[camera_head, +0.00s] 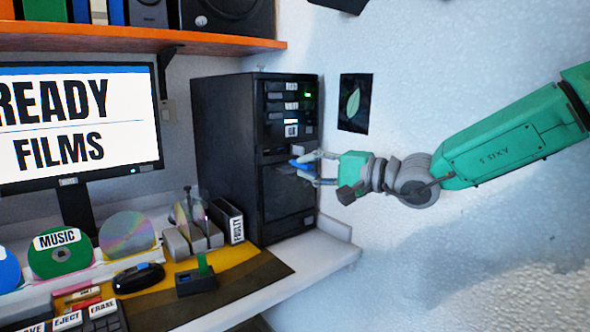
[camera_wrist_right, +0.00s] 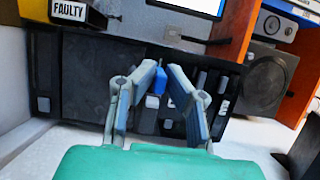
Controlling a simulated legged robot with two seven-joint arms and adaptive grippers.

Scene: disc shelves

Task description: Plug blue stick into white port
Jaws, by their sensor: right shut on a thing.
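A blue stick (camera_head: 300,165) is held between the fingertips of my right gripper (camera_head: 311,168), in front of the black computer tower (camera_head: 228,160). The stick also shows in the right wrist view (camera_wrist_right: 159,80), between the two fingers. My right gripper is shut on it, close to the tower's front panel. I cannot tell whether the stick touches the panel. A small bright white spot (camera_head: 291,121) shows on the panel above the gripper, but I cannot tell whether it is the white port. The fingers hide part of the panel. My left gripper is not in view.
A monitor (camera_head: 80,125) stands left of the tower, under an orange shelf (camera_head: 130,38). Discs, a FAULTY box (camera_head: 227,222) and a keyboard (camera_head: 85,320) occupy the desk. A leaf picture (camera_head: 355,103) hangs on the wall right of the tower.

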